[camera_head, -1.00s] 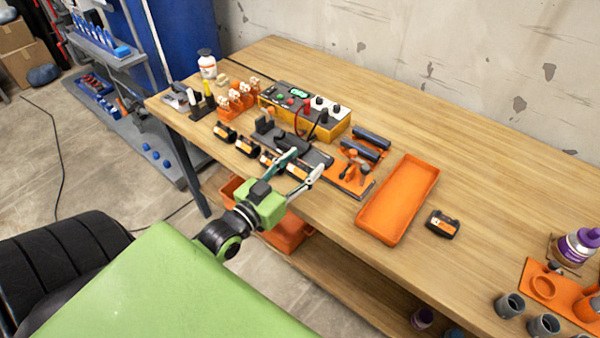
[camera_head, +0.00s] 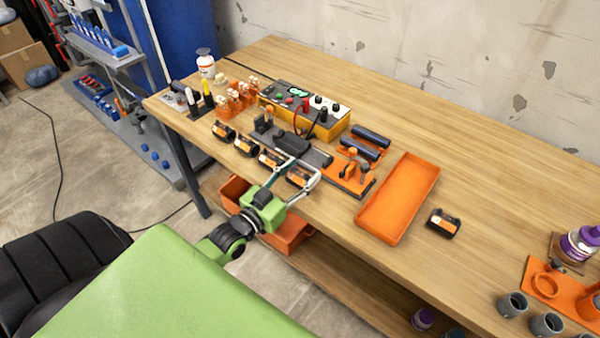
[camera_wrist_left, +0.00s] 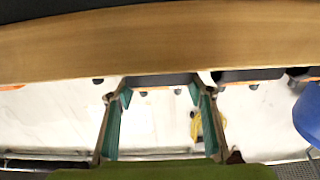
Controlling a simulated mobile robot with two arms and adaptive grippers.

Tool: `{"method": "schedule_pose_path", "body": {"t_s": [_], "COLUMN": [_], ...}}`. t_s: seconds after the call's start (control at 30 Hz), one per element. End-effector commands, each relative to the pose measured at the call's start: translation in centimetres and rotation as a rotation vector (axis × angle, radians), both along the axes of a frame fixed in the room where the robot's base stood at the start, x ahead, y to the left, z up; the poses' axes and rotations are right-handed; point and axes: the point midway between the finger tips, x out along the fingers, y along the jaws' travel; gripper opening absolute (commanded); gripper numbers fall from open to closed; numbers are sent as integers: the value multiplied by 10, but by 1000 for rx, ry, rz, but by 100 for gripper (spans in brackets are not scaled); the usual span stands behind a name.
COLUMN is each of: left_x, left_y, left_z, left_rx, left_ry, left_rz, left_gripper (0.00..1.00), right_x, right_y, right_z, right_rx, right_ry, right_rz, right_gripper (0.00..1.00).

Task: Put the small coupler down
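My left gripper (camera_head: 306,167) is at the table's front edge, with its two fingers apart around a black-and-orange block (camera_head: 300,178), the right end of a row. In the left wrist view the fingers (camera_wrist_left: 161,96) stand wide apart, with a dark bar (camera_wrist_left: 160,80) across between their tips. I cannot tell whether they touch it. No small coupler can be made out in the gripper. Short grey pipe pieces (camera_head: 512,305) stand at the table's right front; whether one is the small coupler is unclear. My right gripper is not in view.
An empty orange tray (camera_head: 400,198) lies right of the gripper, with a black-and-orange block (camera_head: 443,223) beside it. Behind are a yellow control box (camera_head: 305,108), dark cylinders (camera_head: 370,138) and an orange rack (camera_head: 237,97). The table's back right is clear.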

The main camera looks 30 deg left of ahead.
Motion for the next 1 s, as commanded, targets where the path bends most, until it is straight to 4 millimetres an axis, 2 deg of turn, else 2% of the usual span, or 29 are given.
{"method": "schedule_pose_path", "body": {"t_s": [0.4,0.47,1.0], "left_x": [0,-6,-102], "left_y": [0,0,8], "left_z": [5,1,0], "left_rx": [0,0,0], "left_ry": [0,3,4], "left_rz": [0,0,0], "left_gripper": [55,55,55], "right_x": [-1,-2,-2], "right_y": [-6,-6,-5], "right_z": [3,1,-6], "right_rx": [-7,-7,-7], "right_ry": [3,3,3], "right_rz": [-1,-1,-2], "right_gripper": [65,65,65]}}
